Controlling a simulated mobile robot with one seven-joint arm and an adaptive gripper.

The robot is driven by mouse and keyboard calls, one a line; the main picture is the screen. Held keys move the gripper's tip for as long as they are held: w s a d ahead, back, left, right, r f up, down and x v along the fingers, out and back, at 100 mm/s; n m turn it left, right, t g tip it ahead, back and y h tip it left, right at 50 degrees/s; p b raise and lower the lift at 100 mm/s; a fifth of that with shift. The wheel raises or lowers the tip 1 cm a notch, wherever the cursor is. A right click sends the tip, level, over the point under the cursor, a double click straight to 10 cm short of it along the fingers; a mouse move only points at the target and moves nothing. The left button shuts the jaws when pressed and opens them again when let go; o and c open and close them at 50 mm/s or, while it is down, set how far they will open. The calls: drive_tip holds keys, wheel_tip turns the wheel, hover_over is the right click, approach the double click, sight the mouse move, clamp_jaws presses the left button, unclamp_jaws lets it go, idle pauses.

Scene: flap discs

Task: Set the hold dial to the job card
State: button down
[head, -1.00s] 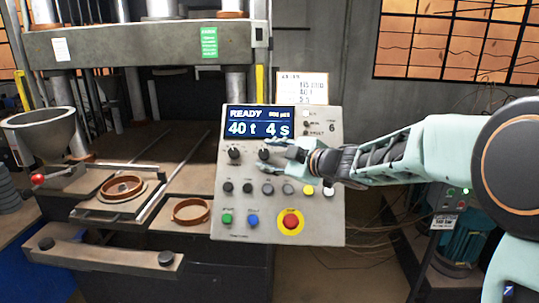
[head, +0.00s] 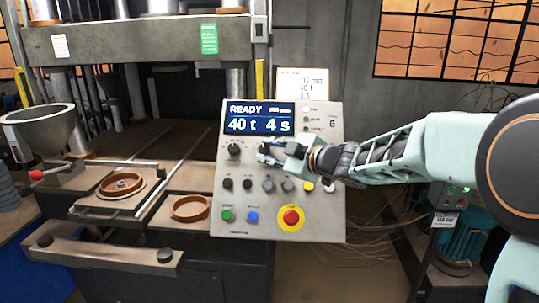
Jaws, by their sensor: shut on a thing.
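The grey control panel (head: 310,220) stands in the middle of the head view. Its blue display (head: 259,118) reads READY, 40 t and 4 s. A black dial (head: 234,149) sits under the left part of the display. The hold dial (head: 264,149) sits under the 4 s reading, partly hidden by my gripper. My gripper (head: 268,153) reaches in from the right and its fingers are shut on the hold dial. The job card (head: 302,83) is fixed above the panel. Its small print seems to show 40 t and a seconds value that I cannot read surely.
Small knobs and buttons fill the panel's lower half, with a red stop button (head: 291,217) on a yellow ring below my gripper. A press (head: 140,42) with brown rings (head: 190,208) stands at left. Cables and a blue-green motor (head: 462,238) are at lower right.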

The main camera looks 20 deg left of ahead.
drive_tip(key=f+m+t+b, duration=0.1)
drive_tip(key=b, duration=0.2)
drive_tip(key=shift+s+b, duration=0.1)
drive_tip(key=shift+b, duration=0.25)
drive_tip(key=m+t+b, duration=0.2)
drive_tip(key=b, duration=0.4)
drive_tip(key=shift+s+a+m+b, duration=0.1)
drive_tip(key=shift+a+m+b, duration=0.05)
drive_tip(key=shift+m+b, duration=0.2)
drive_tip(key=m+t+b, duration=0.1)
drive_tip(key=b, duration=0.2)
drive_tip(key=shift+m+h, duration=0.25)
drive_tip(key=shift+h, duration=0.15)
drive_tip(key=shift+b, duration=0.75)
drive_tip(key=shift+s+r+m+t+b, duration=0.15)
drive_tip(key=shift+m+t+b, duration=0.25)
drive_tip(key=shift+m+b, duration=0.5)
drive_tip(key=shift+r+h, duration=0.1)
drive_tip(key=shift+h, duration=0.2)
drive_tip(key=c, duration=1.7)
unclamp_jaws()
drive_tip(key=shift+o, duration=0.2)
drive_tip(key=n+p, duration=0.1)
drive_tip(key=p, duration=0.2)
drive_tip(key=shift+r+g, duration=0.3)
